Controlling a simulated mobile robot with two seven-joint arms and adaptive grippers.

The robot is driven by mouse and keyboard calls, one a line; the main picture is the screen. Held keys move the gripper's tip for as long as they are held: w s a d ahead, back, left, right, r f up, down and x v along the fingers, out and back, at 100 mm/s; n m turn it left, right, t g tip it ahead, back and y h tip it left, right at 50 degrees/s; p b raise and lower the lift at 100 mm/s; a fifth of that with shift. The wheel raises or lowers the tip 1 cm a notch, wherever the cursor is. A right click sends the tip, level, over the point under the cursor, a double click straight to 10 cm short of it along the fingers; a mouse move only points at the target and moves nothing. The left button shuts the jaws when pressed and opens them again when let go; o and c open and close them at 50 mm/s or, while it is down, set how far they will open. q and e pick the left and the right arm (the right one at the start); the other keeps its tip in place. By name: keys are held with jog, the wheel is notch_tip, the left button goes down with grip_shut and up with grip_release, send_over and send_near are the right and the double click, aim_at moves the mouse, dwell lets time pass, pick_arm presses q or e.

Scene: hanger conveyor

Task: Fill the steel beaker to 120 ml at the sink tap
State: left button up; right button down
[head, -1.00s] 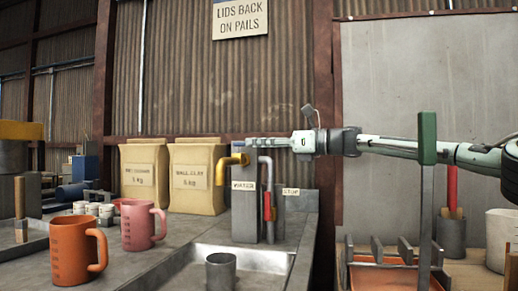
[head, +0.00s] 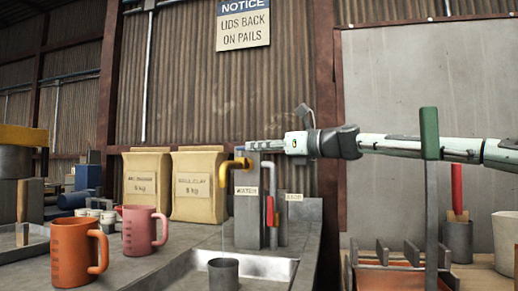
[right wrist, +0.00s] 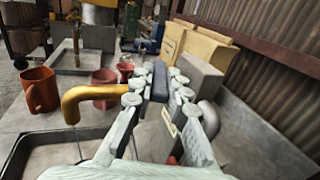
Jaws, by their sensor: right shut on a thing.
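The steel beaker (head: 223,274) stands upright in the sink (head: 270,268), under the yellow tap spout (head: 234,165). A thin pale stream (head: 222,228) falls from the spout toward the beaker; it also shows in the right wrist view (right wrist: 78,144). The water level inside the beaker cannot be seen. My right gripper (head: 254,146) reaches in from the right, at the top of the grey tap post (head: 247,215). It is shut on what seems to be the tap handle, mostly hidden by the fingers. My left gripper is not in view.
An orange mug (head: 72,252) and a pink mug (head: 138,231) stand on the counter left of the sink. Two paper sacks (head: 198,187) stand behind. A red-handled valve (head: 270,211) is right of the tap post. A green-topped upright (head: 430,135) stands right of the sink.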

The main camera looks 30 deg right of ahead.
jog(key=c, duration=1.5)
grip_release()
jog(key=shift+s+d+r, duration=0.1)
jog(key=shift+s+d, duration=0.15)
jog(key=shift+s, duration=0.3)
jog(key=shift+v, duration=5.4)
